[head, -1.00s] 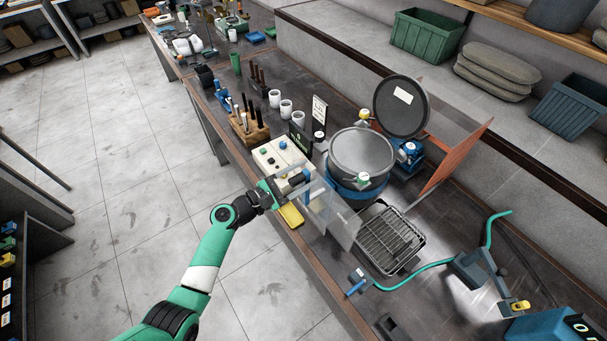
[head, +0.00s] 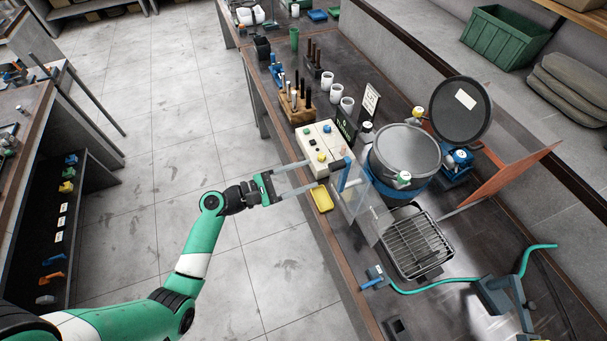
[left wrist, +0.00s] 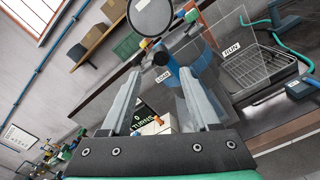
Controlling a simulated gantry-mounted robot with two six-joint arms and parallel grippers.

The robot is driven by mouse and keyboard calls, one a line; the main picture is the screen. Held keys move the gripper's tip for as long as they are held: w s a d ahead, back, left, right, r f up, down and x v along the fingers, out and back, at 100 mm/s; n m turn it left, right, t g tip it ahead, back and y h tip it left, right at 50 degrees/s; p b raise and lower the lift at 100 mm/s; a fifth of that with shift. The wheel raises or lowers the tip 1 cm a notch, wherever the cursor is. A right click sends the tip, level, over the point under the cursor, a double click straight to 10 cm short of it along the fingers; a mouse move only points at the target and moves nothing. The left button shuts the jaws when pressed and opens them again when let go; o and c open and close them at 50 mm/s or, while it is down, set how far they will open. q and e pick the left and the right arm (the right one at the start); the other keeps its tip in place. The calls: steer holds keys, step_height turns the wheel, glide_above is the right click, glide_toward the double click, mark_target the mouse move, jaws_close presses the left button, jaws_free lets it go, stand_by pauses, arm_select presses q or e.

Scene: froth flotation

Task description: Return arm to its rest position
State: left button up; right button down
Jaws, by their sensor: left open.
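My left gripper (head: 313,173) is open and empty. It is over the front edge of the bench, beside the cream control box (head: 309,146) and the yellow dish (head: 322,199). In the left wrist view its two grey fingers (left wrist: 161,74) are spread apart with nothing between them. My green and white left arm reaches in from the lower left over the floor. A clear panel (head: 371,222) with a blue handle (head: 345,172) stands just beyond the fingertips. My right gripper is not in view.
Behind the panel stands a large grey vessel (head: 408,147) with a blue lower part. A tray with a wire rack (head: 418,246) lies to its right. A wooden block (head: 298,112) holds several tools. The tiled floor (head: 160,130) left of the bench is clear.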

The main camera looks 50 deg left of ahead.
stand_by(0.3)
arm_select(q)
steer(key=w+d+r+m+h+p, duration=0.2)
steer(key=d+r+m, duration=0.45)
steer(key=r, duration=0.65)
steer(key=w+d+r+m+h+p, duration=0.2)
steer(key=d+r+m, duration=0.4)
steer(key=r, duration=0.6)
steer(key=w+d+r+m+h+p, duration=0.25)
steer(key=d+r+m, duration=0.35)
steer(key=r, duration=0.7)
steer(key=s+d+r+m+t, duration=0.2)
steer(key=s+r+m+t, duration=0.25)
steer(key=r, duration=0.85)
steer(key=s+a+r+m+t+y, duration=0.3)
steer(key=s+a+r+t+y, duration=0.2)
steer(key=y, duration=0.5)
step_height(320, 180, up, 2)
steer(key=shift+s+a+r+m+t, duration=0.1)
steer(key=shift+s+a+m+t, duration=0.25)
steer(key=shift+s+a, duration=0.9)
